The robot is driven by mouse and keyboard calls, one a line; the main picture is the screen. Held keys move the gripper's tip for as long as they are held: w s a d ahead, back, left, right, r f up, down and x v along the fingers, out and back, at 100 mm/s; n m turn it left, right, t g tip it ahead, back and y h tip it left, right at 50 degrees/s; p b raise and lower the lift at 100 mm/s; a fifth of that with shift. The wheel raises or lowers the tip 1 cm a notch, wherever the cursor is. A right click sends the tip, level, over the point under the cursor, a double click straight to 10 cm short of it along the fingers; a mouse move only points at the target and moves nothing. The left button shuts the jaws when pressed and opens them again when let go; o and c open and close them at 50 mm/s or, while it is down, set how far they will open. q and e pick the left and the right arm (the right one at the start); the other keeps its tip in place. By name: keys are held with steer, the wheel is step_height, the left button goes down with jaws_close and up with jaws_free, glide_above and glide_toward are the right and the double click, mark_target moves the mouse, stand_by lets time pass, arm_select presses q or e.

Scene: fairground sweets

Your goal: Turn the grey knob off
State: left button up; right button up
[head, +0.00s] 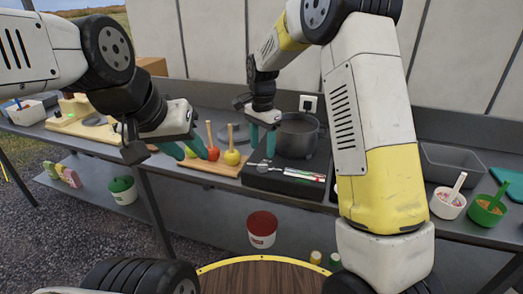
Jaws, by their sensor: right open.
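A black hob (282,181) stands on the counter with a grey pot (297,136) on it. A small grey shape (262,164) at the left of the hob's front top may be the grey knob; it is too small to tell its setting. My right gripper (262,139) is open, its teal fingers pointing down just above that left part of the hob, left of the pot. I cannot tell whether it touches anything. My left gripper (187,150) is open, its teal fingers over the left part of the wooden board, beside a red apple (213,154).
A yellow apple (232,157) on a stick shares the wooden board (224,171) with the red one. A white cup (447,203), a green cup (487,210) and a grey tray (452,163) stand at the right. A red-topped bucket (262,229) is below the counter.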

mark_target(263, 165)
step_height(263, 165, down, 7)
steer(key=shift+r, duration=0.2)
jaws_close()
stand_by(0.3)
